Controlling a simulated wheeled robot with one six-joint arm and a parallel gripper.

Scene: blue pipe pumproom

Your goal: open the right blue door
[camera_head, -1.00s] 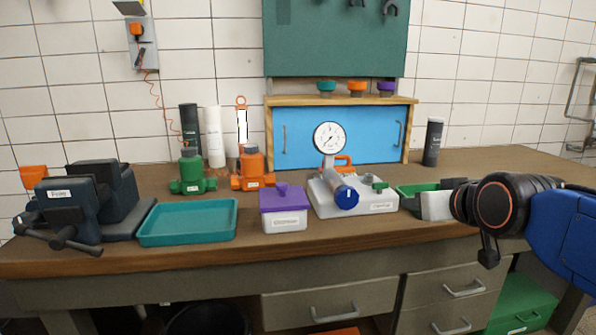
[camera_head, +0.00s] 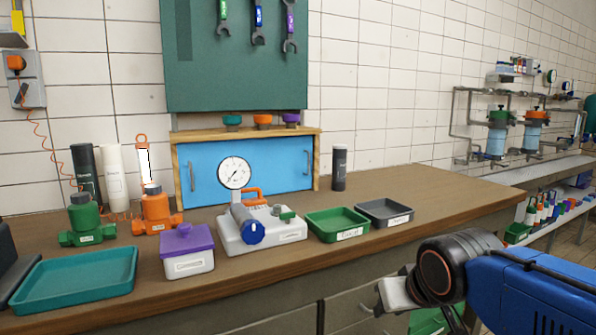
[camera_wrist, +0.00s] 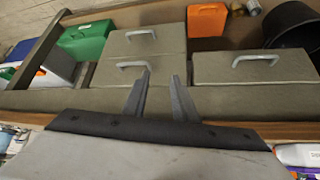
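A wooden cabinet (camera_head: 174,152) with blue fronts stands at the back of the bench. The right blue door (camera_head: 280,165) is shut, with a grey upright handle (camera_head: 307,164) near its right edge. Another handle (camera_head: 191,177) is at the left edge. A pressure gauge (camera_head: 234,173) stands before the cabinet and hides part of the blue front. My gripper (camera_head: 388,297) is low at the bench's front edge, right of and nearer than the cabinet. In the wrist view its two fingers (camera_wrist: 160,73) are apart with nothing between them, facing the drawers. The door is not in the wrist view.
A white pump unit (camera_head: 277,231), green tray (camera_head: 338,224), grey tray (camera_head: 385,212) and purple-lidded box (camera_head: 187,251) stand in front of the cabinet. A dark bottle (camera_head: 339,167) stands just right of it. The bench's right end is clear. Drawers (camera_wrist: 137,70) lie below.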

